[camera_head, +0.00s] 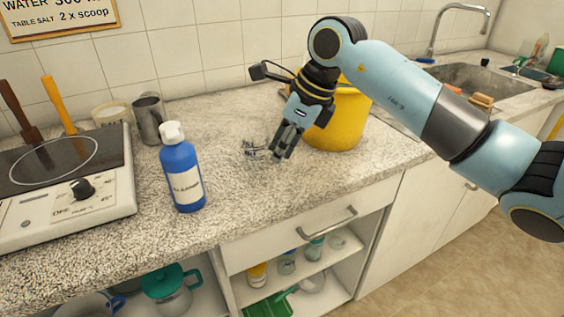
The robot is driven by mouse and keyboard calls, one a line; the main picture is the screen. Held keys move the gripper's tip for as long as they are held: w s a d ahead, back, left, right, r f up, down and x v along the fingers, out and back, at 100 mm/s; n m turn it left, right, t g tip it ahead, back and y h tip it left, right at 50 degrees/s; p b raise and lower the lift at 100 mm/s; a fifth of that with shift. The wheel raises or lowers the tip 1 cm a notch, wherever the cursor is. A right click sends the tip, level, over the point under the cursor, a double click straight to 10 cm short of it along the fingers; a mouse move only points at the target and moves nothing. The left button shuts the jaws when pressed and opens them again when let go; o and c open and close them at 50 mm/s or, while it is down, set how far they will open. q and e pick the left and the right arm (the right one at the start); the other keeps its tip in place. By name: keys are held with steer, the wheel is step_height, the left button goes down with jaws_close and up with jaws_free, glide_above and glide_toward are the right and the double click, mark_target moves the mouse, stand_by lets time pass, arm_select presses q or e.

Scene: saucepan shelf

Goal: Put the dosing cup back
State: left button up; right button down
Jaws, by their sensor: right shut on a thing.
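My right gripper (272,155) reaches down over the counter from the right, in front of the yellow pot. It is shut on a small clear thing with dark marks (253,149), which looks like the dosing cup. Its outline is faint against the speckled counter, and I cannot tell whether it touches the surface. A blue bottle (181,172) with a white cap and a label stands upright to the left of the gripper, apart from it. My left gripper is not in view.
A yellow pot (352,116) stands behind my right gripper. A hot plate (64,212), a metal mug (149,119) and a pale tub (111,112) are at left. The counter (248,195) is clear between bottle and gripper. Below are a drawer (290,232) and open shelves.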

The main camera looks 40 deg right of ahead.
mark_target(283, 165)
step_height(283, 165, down, 4)
steer(key=shift+s+r, duration=0.1)
steer(key=shift+r, duration=0.15)
steer(key=shift+f, duration=0.1)
steer(key=shift+f, duration=0.15)
steer(key=c, duration=1.3)
jaws_free()
steer(key=shift+c, duration=0.2)
steer(key=shift+r, duration=0.2)
steer(key=shift+d+r, duration=0.1)
steer(key=shift+r, duration=0.15)
steer(key=v, duration=1.1)
steer(key=shift+r, duration=0.25)
